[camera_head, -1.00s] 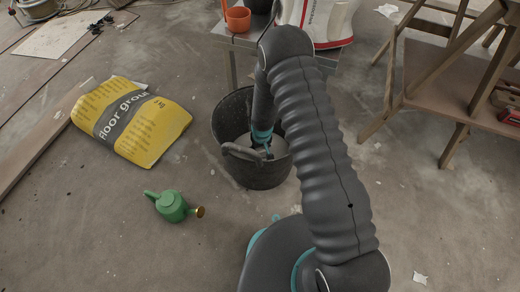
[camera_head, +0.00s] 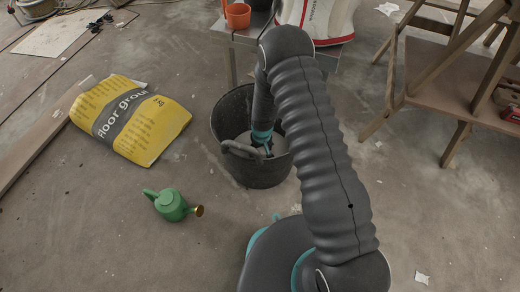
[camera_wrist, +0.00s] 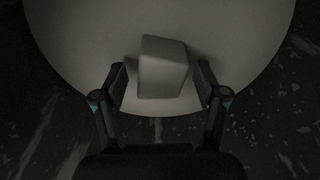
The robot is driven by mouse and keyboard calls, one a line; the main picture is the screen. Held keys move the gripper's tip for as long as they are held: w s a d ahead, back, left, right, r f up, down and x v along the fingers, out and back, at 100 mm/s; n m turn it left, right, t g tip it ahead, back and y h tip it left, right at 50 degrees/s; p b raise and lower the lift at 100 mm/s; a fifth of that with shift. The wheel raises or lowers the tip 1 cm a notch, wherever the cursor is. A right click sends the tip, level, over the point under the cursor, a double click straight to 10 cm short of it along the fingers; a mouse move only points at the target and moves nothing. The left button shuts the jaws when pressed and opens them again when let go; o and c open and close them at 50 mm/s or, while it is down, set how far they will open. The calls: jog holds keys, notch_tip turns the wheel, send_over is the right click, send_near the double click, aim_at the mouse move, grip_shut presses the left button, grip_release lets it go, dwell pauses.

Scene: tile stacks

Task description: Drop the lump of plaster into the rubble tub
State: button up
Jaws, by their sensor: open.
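The rubble tub (camera_head: 225,130) is a round, dark bucket with handles, standing on the floor left of my arm. My gripper (camera_head: 264,152) reaches down inside it, partly hidden by the near handle. In the wrist view my gripper (camera_wrist: 161,82) is open, one finger on each side of the pale, blocky lump of plaster (camera_wrist: 163,68). A gap shows beside each finger. The lump appears against a large pale round surface (camera_wrist: 80,40) inside the tub; whether it rests on it is hard to tell. The lump cannot be made out in the head view.
A table with an orange pot (camera_head: 238,16) and a white-and-red sack (camera_head: 325,20) is behind. Wooden trestles (camera_head: 455,80) stand at right.

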jog(key=shift+r+p, duration=0.5)
jog(key=shift+p, duration=0.05)
notch_tip(320, 180, up, 12)
jog(key=s+p, duration=0.1)
notch_tip(320, 180, up, 14)
jog(key=m+t, duration=0.1)
send_over(262, 153)
jog(key=d, duration=0.3)
jog(key=s+d+r+m+t, duration=0.1)
jog(key=s+d+r, duration=0.2)
jog(key=r, duration=0.5)
jog(key=s+d+r, duration=0.3)
jog(key=r, duration=0.4)
jog(key=s+d+r+m, duration=0.1)
jog(key=s+d+r, duration=0.1)
jog(key=s+r, duration=0.2)
jog(key=s+d+r+m+t, duration=0.1)
jog(key=s+r, duration=0.3)
jog(key=s, duration=0.6)
jog(key=s+d+r+t, duration=0.1)
jog(key=s+d+r, duration=0.3)
jog(key=s, duration=0.3)
jog(key=shift+r+m+h, duration=0.2)
jog(key=shift+m+h, duration=0.1)
jog(key=shift+m, duration=0.1)
